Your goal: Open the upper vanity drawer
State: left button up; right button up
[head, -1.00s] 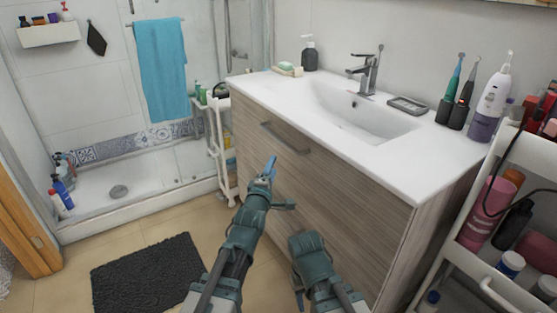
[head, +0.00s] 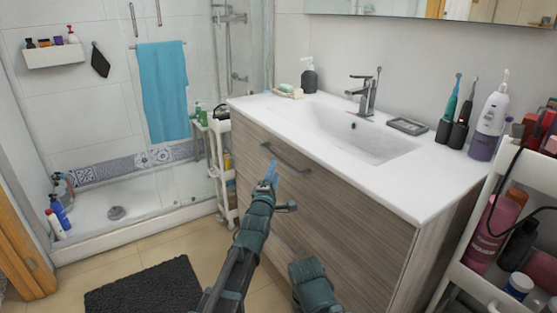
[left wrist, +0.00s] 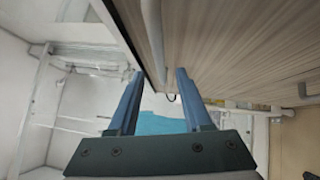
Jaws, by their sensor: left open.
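The upper vanity drawer (head: 345,205) has a striped grey-brown wood front under the white sink top and looks shut. Its grey bar handle (head: 292,162) runs along the upper part of the front. My left gripper (head: 271,168) is open, with its blue fingers close to the left part of the handle. In the left wrist view, the gripper (left wrist: 157,78) is open and empty, and the light handle (left wrist: 153,35) shows ahead, roughly between the fingertips. I cannot tell whether they touch. My right arm shows low in the head view, but its fingers do not.
A white slim cart (head: 228,185) stands left of the vanity. A white cart (head: 478,285) with cosmetics stands at the right. A dark mat (head: 145,288) lies on the floor. The white sink top (head: 425,185) holds several toiletries near the wall.

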aim_at(279, 161)
pick_arm(q)
jog(key=x, duration=0.7)
jog(key=shift+w+p, duration=0.1)
jog(key=shift+p, duration=0.3)
grip_shut()
dwell(0.8)
